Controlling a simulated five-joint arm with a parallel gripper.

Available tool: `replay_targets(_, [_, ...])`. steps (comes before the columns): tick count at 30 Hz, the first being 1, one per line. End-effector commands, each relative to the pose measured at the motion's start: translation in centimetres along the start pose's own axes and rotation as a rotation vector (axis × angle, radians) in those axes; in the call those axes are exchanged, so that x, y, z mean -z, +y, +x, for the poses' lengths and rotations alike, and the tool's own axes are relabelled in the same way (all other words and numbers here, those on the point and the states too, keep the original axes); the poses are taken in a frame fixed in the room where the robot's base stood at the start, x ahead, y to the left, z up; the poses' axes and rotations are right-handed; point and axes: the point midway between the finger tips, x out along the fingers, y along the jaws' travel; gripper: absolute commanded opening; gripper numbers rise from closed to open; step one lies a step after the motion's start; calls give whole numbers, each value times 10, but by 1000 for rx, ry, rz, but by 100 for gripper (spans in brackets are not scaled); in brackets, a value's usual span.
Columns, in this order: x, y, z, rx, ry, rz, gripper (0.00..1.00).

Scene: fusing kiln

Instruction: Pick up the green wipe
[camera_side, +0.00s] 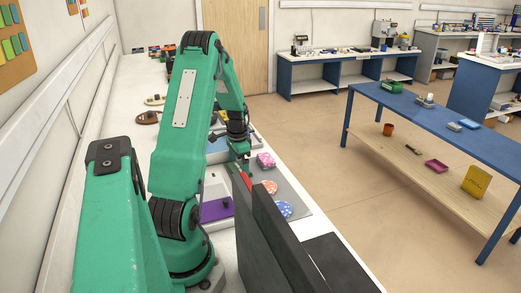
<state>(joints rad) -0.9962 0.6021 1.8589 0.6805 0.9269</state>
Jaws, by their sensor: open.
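My gripper (243,163) is at the end of my green arm, pointing down over the white bench beside a pink patterned piece (265,160). Its fingers are small in this view; it is open, and I see nothing held. I cannot make out a green wipe on the bench; my arm and the dark panel hide part of the bench. A small green item (391,86) lies on the far blue table, too small to identify.
A dark upright panel (272,235) stands in front, close to my gripper. An orange dotted piece (270,187) and a blue dotted piece (283,209) lie on a grey surface. A purple item (215,209) lies to the left. The blue table (470,141) stands apart across the floor.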

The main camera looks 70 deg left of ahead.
Motion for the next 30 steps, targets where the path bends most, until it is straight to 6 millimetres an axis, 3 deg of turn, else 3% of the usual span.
replay_targets(6, [0, 0, 0, 0, 0, 0, 100])
replay_targets(11, [0, 0, 0, 0, 0, 0, 69])
replay_targets(23, [0, 0, -3, 1, 1, 0, 69])
replay_targets(30, [0, -1, -23, 2, 2, 0, 69])
